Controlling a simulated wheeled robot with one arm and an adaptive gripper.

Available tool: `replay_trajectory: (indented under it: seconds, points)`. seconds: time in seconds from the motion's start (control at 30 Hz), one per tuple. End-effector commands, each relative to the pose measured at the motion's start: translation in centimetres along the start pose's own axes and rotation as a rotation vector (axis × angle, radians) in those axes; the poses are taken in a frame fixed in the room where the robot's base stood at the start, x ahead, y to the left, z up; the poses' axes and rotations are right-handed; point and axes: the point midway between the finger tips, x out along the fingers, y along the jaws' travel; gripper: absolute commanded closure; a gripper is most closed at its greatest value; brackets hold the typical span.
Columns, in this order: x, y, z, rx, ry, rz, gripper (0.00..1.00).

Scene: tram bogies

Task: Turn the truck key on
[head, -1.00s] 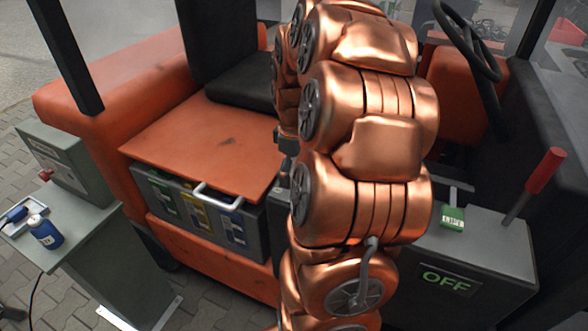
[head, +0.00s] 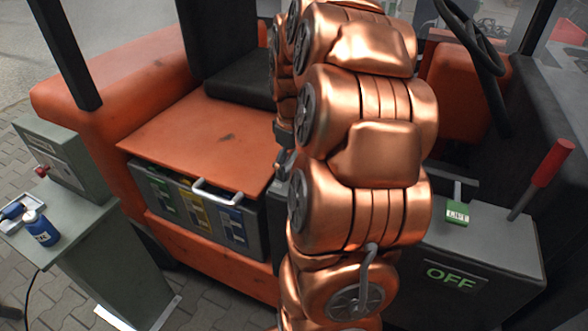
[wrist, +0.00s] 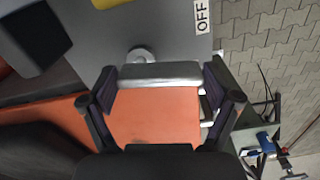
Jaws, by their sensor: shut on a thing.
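My gripper (wrist: 162,88) shows in the wrist view with one dark finger on each side of a light grey bar. The bar (wrist: 160,75) spans between the fingers and looks like the truck key's grip. A round grey fitting (wrist: 140,55) lies against its upper edge on a grey panel (wrist: 165,25). A white OFF label (wrist: 202,15) is on that panel, above and right of the fitting. The key's shaft and exact angle cannot be made out. In the head view my copper arm hides the key and most of the gripper.
The orange truck (head: 200,140) fills the middle, with a dark seat (head: 240,80) and a handled battery box (head: 190,210). At right are a steering wheel (head: 470,40), a red lever (head: 550,165) and a green OFF display (head: 453,276). A grey stand (head: 120,260) is at left.

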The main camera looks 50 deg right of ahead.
Motion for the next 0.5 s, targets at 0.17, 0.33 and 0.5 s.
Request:
replay_trajectory:
  seconds: [0.17,0.33,0.5]
  points:
    - [0.40,0.14,-0.44,0.160,0.004,0.005,0.46]
    - [0.25,0.33,-0.87,0.323,0.007,0.008,0.46]
    - [0.23,0.40,-1.15,0.480,0.006,0.005,0.46]
